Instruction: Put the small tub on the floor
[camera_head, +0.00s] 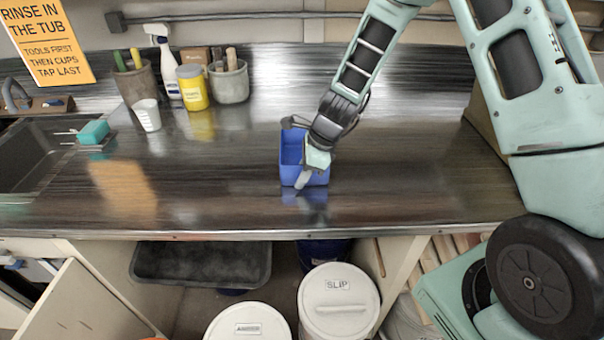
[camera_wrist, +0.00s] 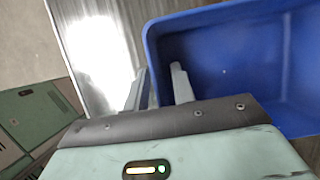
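The small tub, a blue open-topped box (camera_head: 291,148), stands upright on the dark counter near its front edge. It looks empty in the part I see. My gripper (camera_head: 304,176) is at its near right side in the head view. In the wrist view the tub (camera_wrist: 225,60) fills the upper right. My gripper (camera_wrist: 158,85) straddles one wall there, with one finger outside the wall and one inside. A gap shows between the inner finger and the wall, so it looks open. The arm hides part of the tub's right side.
The counter (camera_head: 220,200) is clear around the tub. A sink, sponge (camera_head: 93,132), cup, spray bottle, yellow jar (camera_head: 192,88) and tool pots stand left and behind. Below are a black tray (camera_head: 200,264) and white-lidded buckets (camera_head: 338,300), one marked SLIP; little floor shows.

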